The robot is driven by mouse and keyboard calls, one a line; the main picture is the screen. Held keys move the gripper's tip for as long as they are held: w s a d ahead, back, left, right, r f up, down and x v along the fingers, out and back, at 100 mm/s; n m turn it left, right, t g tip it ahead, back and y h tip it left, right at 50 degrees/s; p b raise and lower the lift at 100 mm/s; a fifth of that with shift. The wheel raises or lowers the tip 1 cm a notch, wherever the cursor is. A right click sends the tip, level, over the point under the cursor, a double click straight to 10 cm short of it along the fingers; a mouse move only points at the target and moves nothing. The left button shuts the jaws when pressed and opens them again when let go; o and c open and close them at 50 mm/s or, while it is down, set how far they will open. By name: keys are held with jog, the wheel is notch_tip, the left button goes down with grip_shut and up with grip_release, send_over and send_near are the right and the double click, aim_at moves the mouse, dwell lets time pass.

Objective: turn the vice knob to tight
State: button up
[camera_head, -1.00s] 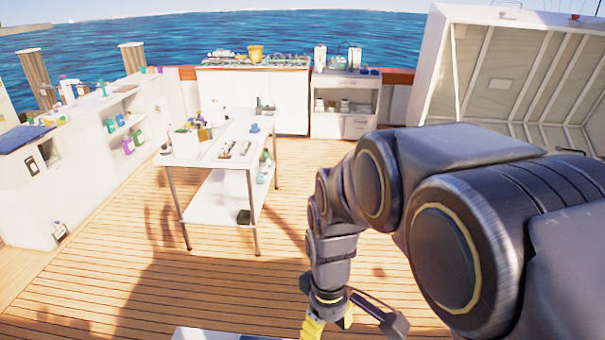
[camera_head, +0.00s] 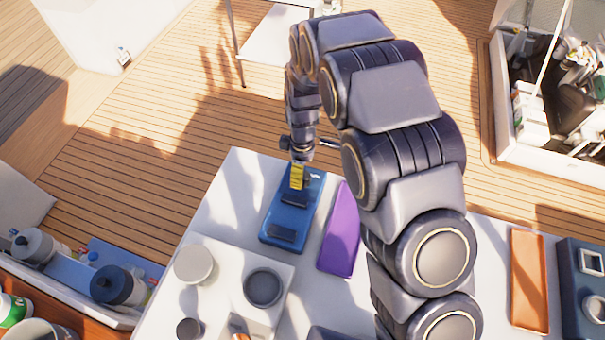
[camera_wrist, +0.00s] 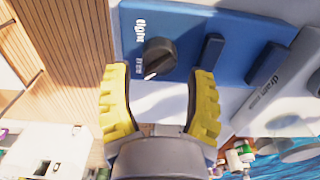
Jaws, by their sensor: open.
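In the wrist view, the vice knob (camera_wrist: 159,54) is a round dark dial on a blue panel (camera_wrist: 183,20). The word "tight" is beside its upper left, and a smaller, hard-to-read word is at its lower left. A white mark on the knob points to the lower left. My gripper (camera_wrist: 161,76) is open and empty, its yellow fingers left and right of the knob in the picture; I see no contact. In the head view, my gripper (camera_head: 297,178) is over the far end of the blue panel (camera_head: 287,218), and the knob cannot be made out.
The panel lies on a white worktop (camera_head: 210,215). A purple block (camera_head: 341,235) stands close to its right. A white block with a dark round fitting (camera_head: 263,288) is nearer. The wrist view shows a grey "drain" part (camera_wrist: 275,90) right of the panel.

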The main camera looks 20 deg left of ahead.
notch_tip(320, 180, down, 3)
jog(key=shift+f, duration=0.2)
jog(key=shift+c, duration=0.3)
jog(key=c, duration=0.8)
